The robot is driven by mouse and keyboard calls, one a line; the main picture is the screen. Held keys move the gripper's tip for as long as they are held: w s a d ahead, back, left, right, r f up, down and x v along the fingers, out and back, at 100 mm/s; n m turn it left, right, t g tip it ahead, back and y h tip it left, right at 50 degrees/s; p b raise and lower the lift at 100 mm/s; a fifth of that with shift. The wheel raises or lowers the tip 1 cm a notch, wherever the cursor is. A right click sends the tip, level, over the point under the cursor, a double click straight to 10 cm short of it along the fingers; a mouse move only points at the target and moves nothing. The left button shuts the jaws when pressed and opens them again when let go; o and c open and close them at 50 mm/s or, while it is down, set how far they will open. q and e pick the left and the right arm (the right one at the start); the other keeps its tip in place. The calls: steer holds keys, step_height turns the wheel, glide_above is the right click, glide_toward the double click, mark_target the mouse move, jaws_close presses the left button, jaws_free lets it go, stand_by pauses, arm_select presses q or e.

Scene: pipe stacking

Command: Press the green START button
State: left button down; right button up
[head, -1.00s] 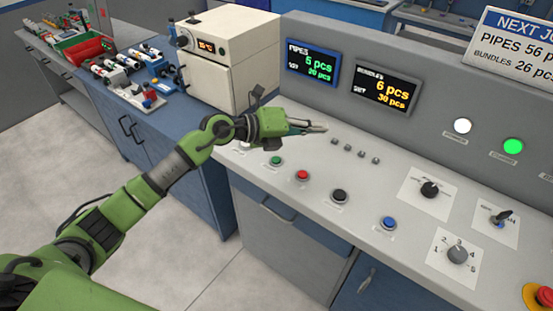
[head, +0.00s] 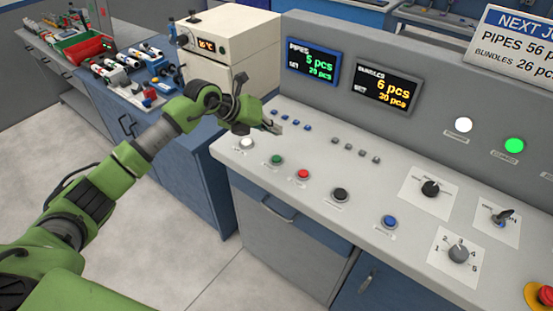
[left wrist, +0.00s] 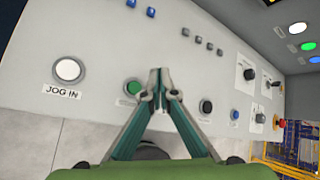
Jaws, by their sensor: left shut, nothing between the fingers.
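The green button (head: 277,160) sits on the front row of the light grey control panel (head: 320,185), between a white button (head: 246,144) and a red button (head: 303,174). My left gripper (head: 278,129) is shut and empty, above the panel and behind the green button in the head view. In the left wrist view the shut fingertips (left wrist: 160,75) show just right of the green button (left wrist: 133,88), whose label is too small to read. The white button (left wrist: 68,69) there is labelled JOG IN. I cannot tell the exact gap to the panel. My right gripper is not in view.
A black button (head: 340,194), a blue button (head: 389,221) and rotary knobs (head: 458,253) lie to the right. Small blue switches (head: 284,120) are near the fingertips. Two displays (head: 386,84) stand on the panel's upright back. A cream oven (head: 235,55) stands behind my left arm.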

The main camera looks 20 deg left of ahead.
mark_target(274, 159)
arm_select(q)
step_height(274, 159, down, 8)
steer(key=b, duration=0.5)
steer(key=shift+r, duration=0.1)
stand_by(1.1)
steer(key=shift+f, duration=0.55)
steer(key=shift+f+b, duration=0.45)
steer(key=shift+b, duration=0.1)
stand_by(0.6)
steer(key=shift+r+p, duration=0.65)
steer(key=shift+r, duration=0.2)
